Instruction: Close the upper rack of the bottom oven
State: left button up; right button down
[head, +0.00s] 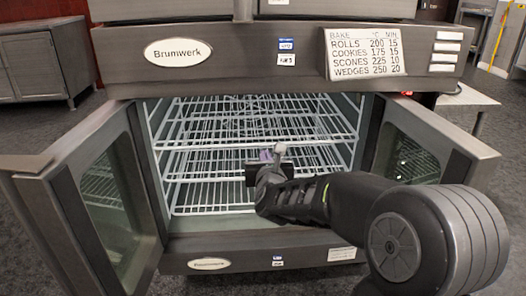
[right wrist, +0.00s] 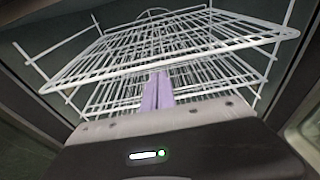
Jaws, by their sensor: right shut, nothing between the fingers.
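The bottom oven (head: 218,247) stands open, with a glass door swung out on each side. Its upper rack (head: 200,145) is a white wire shelf across the top of the cavity. In the right wrist view the upper rack (right wrist: 110,73) reaches nearer the camera than the wire racks below it. My right gripper (head: 268,154) is at the oven opening, near the middle of the rack's front edge. Its purple fingers (right wrist: 157,92) are together and empty, seen against the racks. I cannot tell whether they touch the wire. My left gripper is not in view.
The left door (head: 52,180) and right door (head: 462,150) flank the opening. A lower rack (head: 190,178) sits beneath the upper one. The Brumwerk panel (head: 260,70) with a bake chart (head: 367,52) is above. A metal cabinet (head: 38,65) stands far left.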

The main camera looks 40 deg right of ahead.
send_near(261, 136)
jog(key=w+f, duration=0.1)
jog(key=f, duration=0.1)
jog(key=shift+w+d+r+b, duration=0.2)
jog(key=shift+d+b, duration=0.2)
jog(key=shift+d, duration=0.15)
jog(key=x, duration=0.1)
jog(key=b+x, duration=0.1)
jog(key=x, duration=0.1)
jog(key=r+x, duration=0.1)
jog(key=x, duration=0.1)
jog(key=shift+w+b, duration=0.1)
jog(key=shift+b, duration=0.2)
jog(key=shift+d+r, duration=0.15)
jog(key=shift+r, duration=0.15)
